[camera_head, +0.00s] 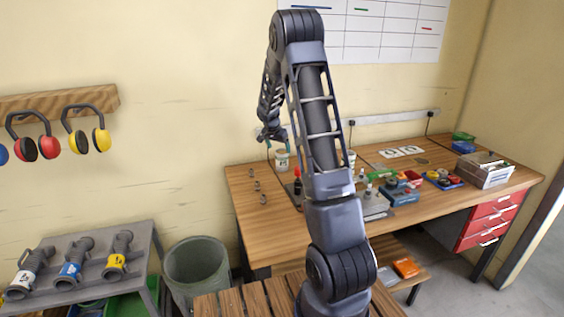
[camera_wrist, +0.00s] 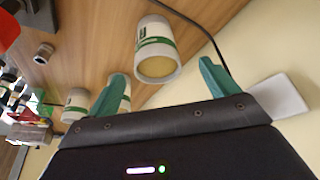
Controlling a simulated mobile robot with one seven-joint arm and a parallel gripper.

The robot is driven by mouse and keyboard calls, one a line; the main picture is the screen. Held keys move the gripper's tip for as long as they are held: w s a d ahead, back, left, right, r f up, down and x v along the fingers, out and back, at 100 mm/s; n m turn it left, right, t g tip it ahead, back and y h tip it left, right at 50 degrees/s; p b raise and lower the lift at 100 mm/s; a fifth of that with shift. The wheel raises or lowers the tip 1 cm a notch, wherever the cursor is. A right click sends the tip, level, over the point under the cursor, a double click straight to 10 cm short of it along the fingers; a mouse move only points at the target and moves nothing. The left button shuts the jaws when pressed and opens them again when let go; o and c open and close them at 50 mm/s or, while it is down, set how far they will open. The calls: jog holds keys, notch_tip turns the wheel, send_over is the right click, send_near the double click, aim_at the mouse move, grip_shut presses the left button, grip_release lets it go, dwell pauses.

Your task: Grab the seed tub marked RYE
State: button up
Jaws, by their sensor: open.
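My gripper (camera_head: 276,141) is at the back left of the workbench, just above a white tub (camera_head: 282,161) with a green band. In the wrist view my gripper (camera_wrist: 161,69) has its two teal fingers apart with nothing held. A white tub with a green band and a pale yellowish end (camera_wrist: 158,66) shows between and beyond the fingertips. Two more such tubs show at the left, one clear (camera_wrist: 75,104) and one partly behind the left finger (camera_wrist: 126,92). In the head view my arm partly hides another tub (camera_head: 351,158). I cannot read RYE on any tub.
The wooden workbench (camera_head: 243,190) carries small metal fittings at its left, and a blue device (camera_head: 399,193) and a grey toolbox (camera_head: 485,169) to the right. A cable and a white plate (camera_wrist: 280,97) are near the right finger. The wall is close behind.

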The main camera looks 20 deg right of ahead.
aim_at(282, 152)
jog(key=shift+d+x, duration=0.15)
jog(key=shift+x, duration=1.7)
jog(key=shift+d+x, duration=0.15)
jog(key=shift+x, duration=1.75)
jog(key=shift+r, duration=0.15)
jog(key=c, duration=1.2)
jog(key=shift+o, duration=0.2)
jog(key=shift+r, duration=0.15)
